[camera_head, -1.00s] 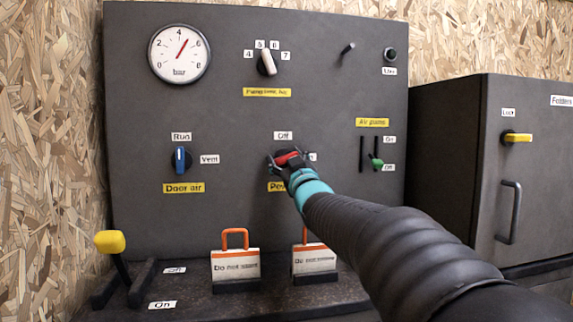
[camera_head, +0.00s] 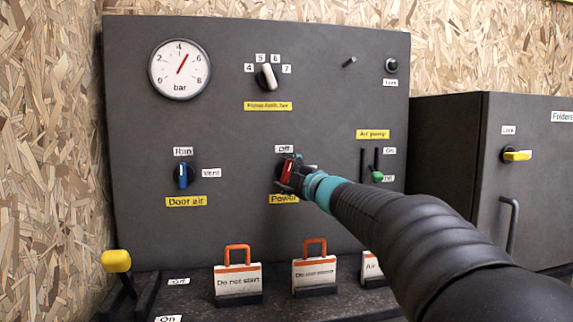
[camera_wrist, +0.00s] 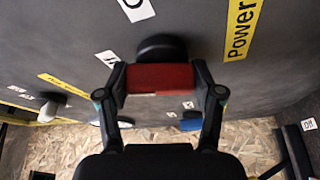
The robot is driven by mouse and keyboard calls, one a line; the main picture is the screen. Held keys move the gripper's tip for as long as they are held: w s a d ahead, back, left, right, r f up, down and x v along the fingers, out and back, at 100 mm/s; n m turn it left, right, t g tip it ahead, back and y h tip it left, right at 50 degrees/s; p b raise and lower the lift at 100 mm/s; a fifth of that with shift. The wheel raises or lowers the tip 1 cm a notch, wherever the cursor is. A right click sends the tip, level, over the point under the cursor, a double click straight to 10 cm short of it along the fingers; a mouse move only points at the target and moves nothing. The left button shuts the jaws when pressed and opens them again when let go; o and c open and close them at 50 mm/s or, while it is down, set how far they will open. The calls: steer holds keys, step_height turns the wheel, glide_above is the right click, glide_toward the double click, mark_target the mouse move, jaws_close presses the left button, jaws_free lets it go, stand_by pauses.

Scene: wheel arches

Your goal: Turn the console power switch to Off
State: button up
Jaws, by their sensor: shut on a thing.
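The power switch (camera_head: 287,173) is a red-handled rotary knob on the dark console panel, above the yellow Power label (camera_head: 284,199). Its red handle stands nearly upright, its top near the white Off label (camera_head: 284,149). My gripper (camera_head: 291,171) reaches it from the right. In the wrist view, the red handle (camera_wrist: 160,77) lies between the two fingers of my gripper (camera_wrist: 161,84), which are shut on it. The black round base of the knob shows behind it. My gripper hides part of the knob and the label on its right in the head view.
A blue Door air knob (camera_head: 183,175) is to the left, a white-handled selector (camera_head: 268,77) above, and a green-tipped Air pump lever (camera_head: 377,176) to the right. Do not start signs (camera_head: 237,280) stand below. A yellow-handled lever (camera_head: 116,261) is at lower left. A dark cabinet (camera_head: 456,160) stands right.

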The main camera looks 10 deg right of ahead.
steer(key=shift+n+g+p, duration=0.3)
steer(key=shift+n+g, duration=0.4)
steer(key=shift+n, duration=0.8)
steer(key=o, duration=1.1)
steer(key=shift+o, duration=0.2)
steer(key=v, duration=1.2)
steer(key=shift+a, duration=0.2)
